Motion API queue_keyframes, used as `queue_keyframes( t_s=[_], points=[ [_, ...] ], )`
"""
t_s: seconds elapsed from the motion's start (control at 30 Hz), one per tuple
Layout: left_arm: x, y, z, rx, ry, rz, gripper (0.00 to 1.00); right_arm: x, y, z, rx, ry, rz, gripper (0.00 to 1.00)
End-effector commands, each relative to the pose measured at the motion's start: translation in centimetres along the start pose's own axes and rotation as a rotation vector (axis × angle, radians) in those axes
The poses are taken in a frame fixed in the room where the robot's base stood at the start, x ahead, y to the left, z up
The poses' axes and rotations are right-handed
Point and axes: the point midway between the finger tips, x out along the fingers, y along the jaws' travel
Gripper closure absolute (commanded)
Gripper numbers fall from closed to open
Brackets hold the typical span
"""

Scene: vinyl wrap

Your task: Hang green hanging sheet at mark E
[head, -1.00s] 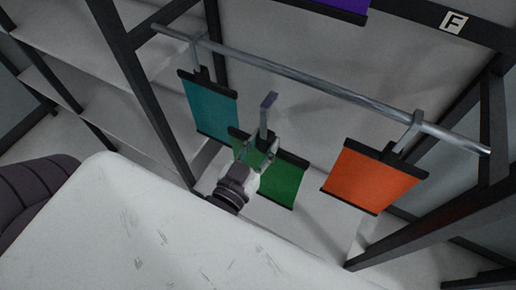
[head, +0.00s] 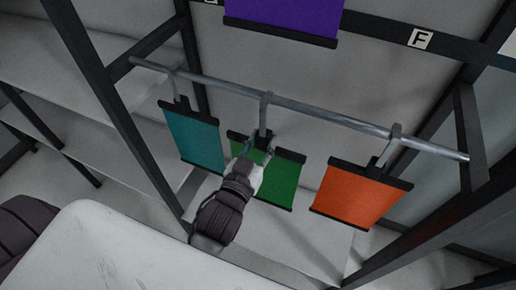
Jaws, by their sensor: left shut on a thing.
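The green hanging sheet (head: 284,184) has black bars and a grey hook (head: 265,112) on top. It hangs between a teal sheet (head: 194,140) and an orange sheet (head: 359,195). My left gripper (head: 256,155) is shut on the green sheet at its upper middle, by the hook's base, and covers part of it. The hook's top overlaps the metal rail (head: 320,115); I cannot tell if it rests on it. Mark E is not readable; a label is cut off at the top edge (head: 210,2). My right gripper is not in view.
The teal and orange sheets hang from the same rail, on either side with gaps. A purple sheet (head: 285,15) hangs higher up, near mark F (head: 420,39). Dark frame posts stand at both sides. A white tabletop (head: 110,250) is at lower left.

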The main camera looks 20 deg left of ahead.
Motion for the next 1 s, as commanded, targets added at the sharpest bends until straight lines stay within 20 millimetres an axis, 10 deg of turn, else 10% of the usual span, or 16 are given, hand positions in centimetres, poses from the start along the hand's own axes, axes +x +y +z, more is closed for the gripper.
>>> queue_keyframes(
  t_s=[0.5, 1.0],
  points=[
    [4.2, 0.0, -0.1, 0.000, 0.004, 0.002, 1.00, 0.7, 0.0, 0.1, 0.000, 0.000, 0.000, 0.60],
    [4.1, 0.0, 1.5, 0.000, 0.002, 0.000, 1.00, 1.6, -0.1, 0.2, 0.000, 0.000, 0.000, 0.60]
  ],
)
